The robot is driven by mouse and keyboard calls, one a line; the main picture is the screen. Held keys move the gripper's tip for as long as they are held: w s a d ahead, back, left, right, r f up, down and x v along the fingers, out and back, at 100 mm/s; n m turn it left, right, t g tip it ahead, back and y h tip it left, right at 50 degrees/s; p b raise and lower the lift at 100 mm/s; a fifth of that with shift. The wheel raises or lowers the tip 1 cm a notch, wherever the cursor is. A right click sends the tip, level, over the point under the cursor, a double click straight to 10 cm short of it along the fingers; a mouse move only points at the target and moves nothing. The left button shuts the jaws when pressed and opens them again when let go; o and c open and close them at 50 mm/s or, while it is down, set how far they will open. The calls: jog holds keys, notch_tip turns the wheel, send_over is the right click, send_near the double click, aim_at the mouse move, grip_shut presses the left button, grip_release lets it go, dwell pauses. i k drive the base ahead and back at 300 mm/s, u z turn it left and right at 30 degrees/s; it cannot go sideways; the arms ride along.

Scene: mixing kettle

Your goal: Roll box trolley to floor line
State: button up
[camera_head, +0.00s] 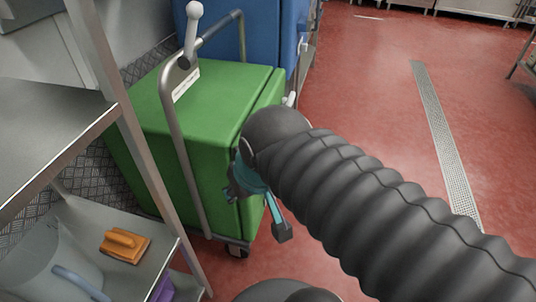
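A green box trolley (160,120) stands at left centre, with a bent grey metal handle frame (178,140) and a dark caster (237,250) at its lower front. A pale lever with a rounded knob (194,10) rises near its top by the handle. My gripper (262,208) is at the trolley's right-hand face, partly hidden behind my black ribbed arm. A teal part and one dark fingertip show. I cannot tell whether it touches the trolley or is open or shut. A short pale line (368,17) lies on the far floor; I cannot tell whether it is the task's line.
A metal shelf unit (50,130) stands close on the left, with an orange brush-like item (125,244) on its lower shelf. A blue box (262,35) stands behind the trolley. A drain grate (440,125) runs along the red floor at right, which is largely clear.

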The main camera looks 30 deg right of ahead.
aim_at(190, 121)
jog(key=u, duration=0.05)
jog(key=k, duration=0.35)
jog(key=z, duration=0.8)
jog(key=i, duration=0.65)
jog(key=u, duration=0.25)
